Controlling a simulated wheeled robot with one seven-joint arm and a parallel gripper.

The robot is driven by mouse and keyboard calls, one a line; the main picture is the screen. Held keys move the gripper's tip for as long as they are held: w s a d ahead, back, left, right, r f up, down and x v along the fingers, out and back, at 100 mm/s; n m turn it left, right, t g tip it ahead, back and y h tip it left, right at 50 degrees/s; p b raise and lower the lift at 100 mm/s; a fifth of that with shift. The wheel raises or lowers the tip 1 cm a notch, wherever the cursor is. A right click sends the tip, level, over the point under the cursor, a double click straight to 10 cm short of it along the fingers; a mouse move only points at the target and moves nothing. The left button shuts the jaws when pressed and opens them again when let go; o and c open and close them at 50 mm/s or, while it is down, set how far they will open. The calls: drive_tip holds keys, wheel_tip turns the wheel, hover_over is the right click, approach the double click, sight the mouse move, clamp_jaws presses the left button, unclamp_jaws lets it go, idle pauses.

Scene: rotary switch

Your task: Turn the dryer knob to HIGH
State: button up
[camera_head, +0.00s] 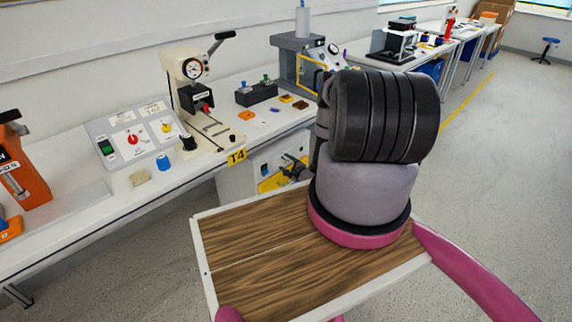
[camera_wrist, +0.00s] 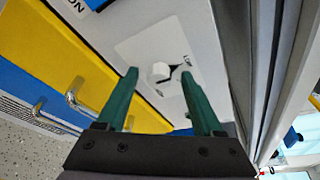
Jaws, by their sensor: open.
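In the wrist view, a small white knob (camera_wrist: 161,72) sits on a pale plate (camera_wrist: 142,46) on a white panel. A black mark shows just right of the knob. I cannot read the setting. My gripper (camera_wrist: 159,75) has two green fingers, open, one on each side of the knob, with gaps between them and it. I cannot tell whether the fingertips reach its depth. In the head view, a pale cabinet front (camera_head: 262,163) under the bench is partly hidden behind my arm.
Yellow (camera_wrist: 62,42) and blue panels with metal handles lie left of the knob in the wrist view. In the head view, the white bench (camera_head: 120,190) holds a control box (camera_head: 135,133) with red and yellow knobs and a press (camera_head: 190,85). Open floor lies right.

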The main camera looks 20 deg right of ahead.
clamp_jaws()
drive_tip(key=shift+m+g+y, duration=0.3)
drive_tip(key=shift+m, duration=0.3)
drive_tip(key=m+y, duration=0.1)
drive_tip(key=m, duration=0.1)
drive_tip(key=shift+d+r+m+g, duration=0.1)
drive_tip(key=shift+d+m+g, duration=0.05)
drive_tip(key=shift+m+g, duration=0.25)
drive_tip(key=m+y, duration=0.1)
drive_tip(key=m, duration=0.2)
drive_tip(key=m+g+y, duration=0.1)
drive_tip(key=shift+w+d+m+y, duration=0.1)
drive_tip(key=shift+d+m+y, duration=0.15)
drive_tip(key=shift+m+y, duration=0.05)
drive_tip(key=m, duration=0.1)
drive_tip(key=m+y, duration=0.1)
drive_tip(key=m, duration=0.1)
drive_tip(key=m+y, duration=0.1)
drive_tip(key=shift+w+d+m, duration=0.1)
drive_tip(key=shift+d+m, duration=0.15)
drive_tip(key=shift+m, duration=0.15)
drive_tip(key=m+y, duration=0.1)
drive_tip(key=m, duration=0.2)
drive_tip(key=m+y, duration=0.1)
drive_tip(key=shift+w+d+f+m+y, duration=0.1)
drive_tip(key=shift+d+f+m+y, duration=0.2)
drive_tip(key=shift+m, duration=0.1)
drive_tip(key=shift+r, duration=0.1)
